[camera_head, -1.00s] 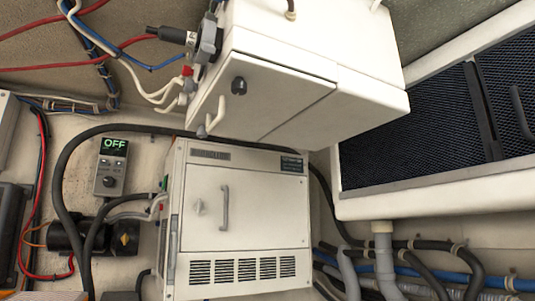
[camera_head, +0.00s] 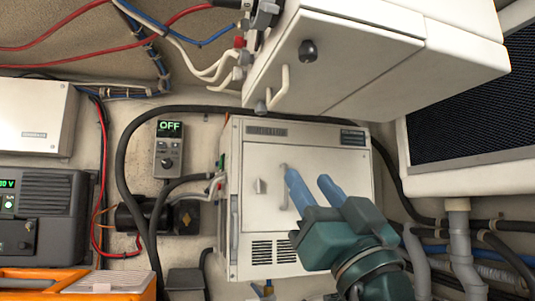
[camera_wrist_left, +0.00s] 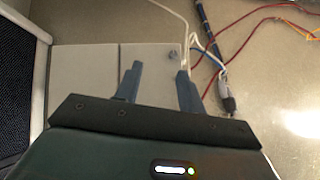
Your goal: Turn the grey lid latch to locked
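The upper white box (camera_head: 345,45) has a dark grey knob (camera_head: 308,50) on its lid beside a white handle (camera_head: 281,88). The lower white box (camera_head: 350,200) has a small light grey latch (camera_head: 259,186) on its door, left of a grey handle. I cannot tell for certain which is the lid latch. My left gripper (camera_head: 312,184) is open and empty, in front of the lower box and below the upper one; it partly hides the door handle. In the left wrist view the open fingers (camera_wrist_left: 158,75) point toward a white box with a small grey knob (camera_wrist_left: 172,54).
A control panel reading OFF (camera_head: 168,150) is on the wall at left. A grey power unit (camera_head: 45,220) and an orange case (camera_head: 75,283) stand at far left. Hoses and cables run around the boxes. A dark mesh panel (camera_head: 470,95) is at right.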

